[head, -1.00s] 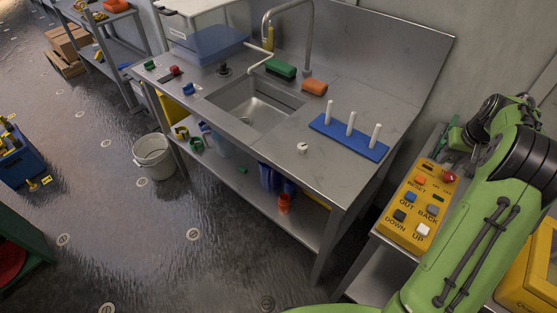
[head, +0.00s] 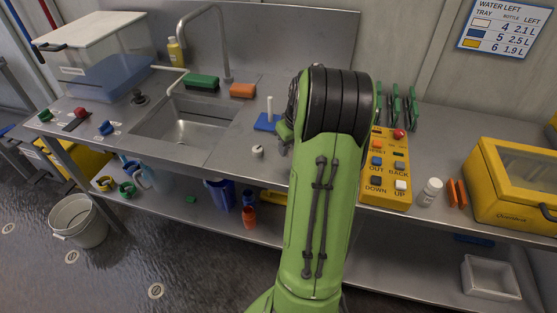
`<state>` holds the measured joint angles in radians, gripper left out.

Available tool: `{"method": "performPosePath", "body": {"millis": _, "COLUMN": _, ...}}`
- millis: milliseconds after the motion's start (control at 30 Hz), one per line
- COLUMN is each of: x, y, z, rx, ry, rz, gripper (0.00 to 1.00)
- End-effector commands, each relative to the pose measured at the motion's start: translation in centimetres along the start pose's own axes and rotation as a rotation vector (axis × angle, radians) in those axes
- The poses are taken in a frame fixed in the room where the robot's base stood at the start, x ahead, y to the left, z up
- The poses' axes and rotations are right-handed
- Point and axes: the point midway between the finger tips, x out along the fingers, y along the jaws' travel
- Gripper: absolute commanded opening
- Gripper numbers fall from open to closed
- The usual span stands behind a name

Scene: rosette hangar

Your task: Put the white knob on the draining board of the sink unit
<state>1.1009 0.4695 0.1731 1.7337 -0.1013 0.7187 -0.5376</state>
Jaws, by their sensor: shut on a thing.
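A small white knob-like piece (head: 257,151) with a dark mark sits on the steel draining board (head: 238,166), right of the basin of the sink unit.
A yellow button box (head: 386,190), a white bottle (head: 430,192) and a yellow case (head: 515,190) stand to the right. Green (head: 202,82) and orange (head: 243,91) blocks lie behind the basin. A bucket (head: 78,222) stands on the floor at left.

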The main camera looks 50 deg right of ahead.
Motion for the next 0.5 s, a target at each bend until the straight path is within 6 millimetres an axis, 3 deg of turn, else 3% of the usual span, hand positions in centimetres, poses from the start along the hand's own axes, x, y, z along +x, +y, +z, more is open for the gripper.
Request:
{"method": "performPosePath", "body": {"millis": 100, "x": 2.9, "y": -0.1, "z": 0.8, "rx": 0.000, "ry": -0.004, "rz": -0.004, "gripper": 0.05}}
{"method": "performPosePath", "body": {"millis": 200, "x": 4.2, "y": -0.1, "z": 1.2, "rx": 0.000, "ry": -0.002, "rz": -0.002, "gripper": 0.05}}
{"method": "performPosePath", "body": {"millis": 500, "x": 4.4, "y": -0.1, "z": 1.2, "rx": -0.001, "ry": 0.000, "rz": -0.001, "gripper": 0.05}}
